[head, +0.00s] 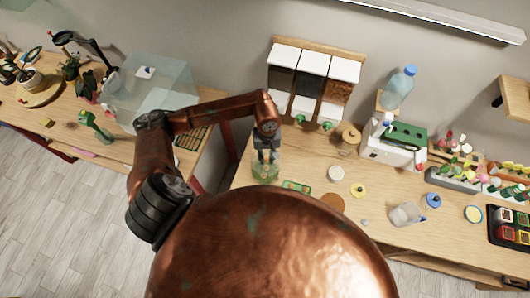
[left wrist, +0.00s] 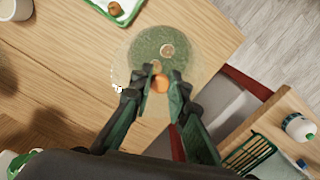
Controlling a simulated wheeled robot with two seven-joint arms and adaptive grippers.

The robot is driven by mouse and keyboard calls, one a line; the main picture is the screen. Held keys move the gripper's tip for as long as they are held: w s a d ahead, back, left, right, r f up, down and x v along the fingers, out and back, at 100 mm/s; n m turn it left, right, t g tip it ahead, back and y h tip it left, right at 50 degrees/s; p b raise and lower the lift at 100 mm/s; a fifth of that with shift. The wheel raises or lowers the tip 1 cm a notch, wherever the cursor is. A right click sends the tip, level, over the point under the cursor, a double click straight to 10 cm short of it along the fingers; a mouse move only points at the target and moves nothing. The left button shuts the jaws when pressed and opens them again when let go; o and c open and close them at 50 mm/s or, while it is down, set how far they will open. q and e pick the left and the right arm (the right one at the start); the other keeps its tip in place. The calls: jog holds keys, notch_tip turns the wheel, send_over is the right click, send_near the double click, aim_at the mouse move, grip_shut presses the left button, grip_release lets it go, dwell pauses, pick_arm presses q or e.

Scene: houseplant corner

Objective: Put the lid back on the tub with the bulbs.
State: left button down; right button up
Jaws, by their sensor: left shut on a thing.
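The clear tub (head: 264,176) stands near the left end of the main table, green inside. In the left wrist view the tub (left wrist: 163,37) shows from above, with brown bulbs (left wrist: 167,50) on its green filling. My left gripper (head: 267,157) is directly over it, pointing down. In the left wrist view the gripper (left wrist: 161,82) is shut on the orange knob of the see-through lid (left wrist: 125,62). The lid overlaps the tub from above; I cannot tell whether it touches the rim. My right gripper is not in view.
A green tray (head: 297,187) with a brown bulb on it lies just right of the tub. Dispensers (head: 312,80) stand behind. The table's left edge is close to the tub.

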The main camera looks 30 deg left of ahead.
pick_arm(q)
jog(key=shift+s+a+f, duration=0.1)
jog(key=shift+s+a, duration=0.05)
jog(key=shift+s, duration=0.05)
jog(key=shift+f+b, duration=0.35)
jog(key=shift+f, duration=1.3)
jog(key=shift+f+b, duration=0.65)
jog(key=shift+f, duration=0.25)
jog(key=shift+f+b, duration=0.65)
jog(key=shift+b, duration=0.05)
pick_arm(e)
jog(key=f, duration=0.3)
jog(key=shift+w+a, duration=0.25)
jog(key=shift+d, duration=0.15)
pick_arm(q)
jog(key=shift+b, duration=0.35)
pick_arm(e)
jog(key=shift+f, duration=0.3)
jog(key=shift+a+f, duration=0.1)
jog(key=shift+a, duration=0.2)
pick_arm(q)
jog(key=shift+b, duration=0.55)
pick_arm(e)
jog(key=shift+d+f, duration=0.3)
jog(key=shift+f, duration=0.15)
